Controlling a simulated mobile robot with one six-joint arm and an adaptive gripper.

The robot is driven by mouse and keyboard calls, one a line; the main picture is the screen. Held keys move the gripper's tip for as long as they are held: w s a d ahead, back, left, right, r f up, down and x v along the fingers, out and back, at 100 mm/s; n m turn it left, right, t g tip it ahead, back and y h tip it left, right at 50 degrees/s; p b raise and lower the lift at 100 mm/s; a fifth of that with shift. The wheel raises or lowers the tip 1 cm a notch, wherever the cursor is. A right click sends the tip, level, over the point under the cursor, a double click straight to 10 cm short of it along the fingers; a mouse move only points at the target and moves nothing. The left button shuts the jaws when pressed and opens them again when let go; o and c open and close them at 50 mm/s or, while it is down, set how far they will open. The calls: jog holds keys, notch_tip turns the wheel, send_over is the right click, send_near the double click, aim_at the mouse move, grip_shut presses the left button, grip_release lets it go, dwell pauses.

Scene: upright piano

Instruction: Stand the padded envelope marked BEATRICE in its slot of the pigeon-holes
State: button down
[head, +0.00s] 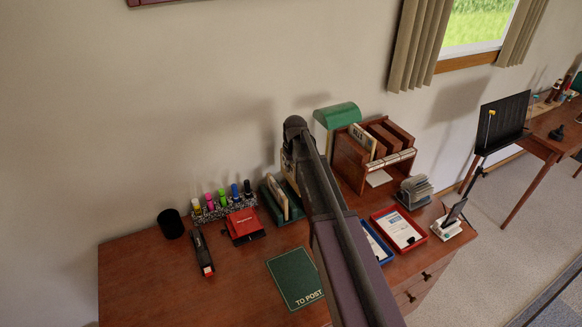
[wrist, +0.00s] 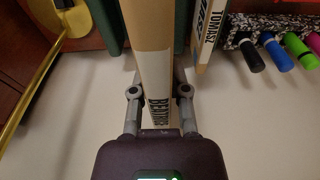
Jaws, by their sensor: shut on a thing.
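The padded envelope marked BEATRICE (wrist: 155,60) is tan with a white label and stands on edge between the fingers of my gripper (wrist: 159,84), which is shut on it. In the head view my arm hides the gripper and most of the envelope; a pale strip (head: 287,163) shows left of the arm. The wooden pigeon-holes (head: 345,163) stand right of my arm at the back of the desk. An envelope with dark lettering (head: 362,138) stands in the left slot; the slots to its right look empty.
An envelope marked TOMASI (wrist: 209,38) stands in the green holder (head: 271,205) left of my arm. A green lamp shade (head: 337,114) rises behind the pigeon-holes. Markers (head: 222,200), trays (head: 399,228) and a card file (head: 414,191) stand nearby. The green TO POST mat (head: 295,275) is bare.

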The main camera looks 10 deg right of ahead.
jog(key=shift+r, duration=0.1)
notch_tip(320, 180, up, 14)
jog(key=p, duration=1.4)
jog(key=shift+r+p, duration=0.15)
jog(key=shift+p, duration=0.15)
